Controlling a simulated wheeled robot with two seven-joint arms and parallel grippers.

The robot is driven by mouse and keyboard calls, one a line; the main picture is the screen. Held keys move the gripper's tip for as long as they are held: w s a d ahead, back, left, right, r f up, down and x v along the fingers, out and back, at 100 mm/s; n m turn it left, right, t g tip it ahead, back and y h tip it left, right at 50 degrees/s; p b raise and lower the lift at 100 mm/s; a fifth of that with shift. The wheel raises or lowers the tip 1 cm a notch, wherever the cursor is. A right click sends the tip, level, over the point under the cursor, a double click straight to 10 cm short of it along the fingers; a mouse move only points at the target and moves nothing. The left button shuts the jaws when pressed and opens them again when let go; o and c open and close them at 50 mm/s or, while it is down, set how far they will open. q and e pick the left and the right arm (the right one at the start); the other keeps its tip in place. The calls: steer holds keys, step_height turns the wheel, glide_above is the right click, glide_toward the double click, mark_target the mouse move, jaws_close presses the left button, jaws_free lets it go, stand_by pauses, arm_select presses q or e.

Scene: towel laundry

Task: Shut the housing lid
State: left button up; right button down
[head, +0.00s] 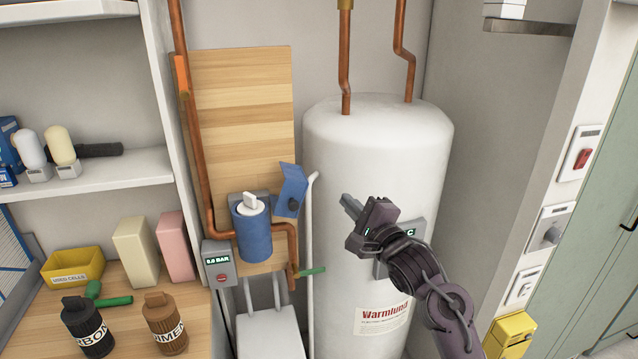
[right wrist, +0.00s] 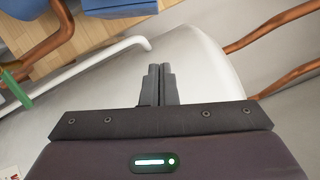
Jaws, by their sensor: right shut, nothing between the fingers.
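The blue filter housing (head: 253,232) is upright on the wooden backboard, with a white cap and tab (head: 251,203) showing at its top. Its blue lid (head: 291,187) stands open, tilted up to the right of the housing, with a dark round knob on it. My right gripper (head: 348,203) is shut and empty, in front of the white tank and to the right of the lid, apart from it. In the right wrist view its closed fingers (right wrist: 158,72) point toward a white rail. Blue parts show at that view's top edge; I cannot tell if they are lid or housing. My left gripper is out of view.
The white tank (head: 375,145) stands behind my right arm. A white rail (head: 310,230) runs upright between lid and tank. Copper pipes (head: 203,170), a green valve handle (head: 312,271) and a gauge box (head: 219,263) surround the housing. Bottles (head: 165,325) stand on the left bench.

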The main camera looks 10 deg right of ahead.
mark_target(289, 193)
steer(key=w+a+r+p, duration=0.2)
steer(key=w+a+p, duration=0.1)
steer(key=w+a, duration=0.2)
steer(key=shift+w+a, duration=0.15)
steer(key=shift+w, duration=0.3)
steer(key=shift+f, duration=0.1)
steer(key=shift+w+p, duration=0.1)
steer(key=shift+p, duration=0.2)
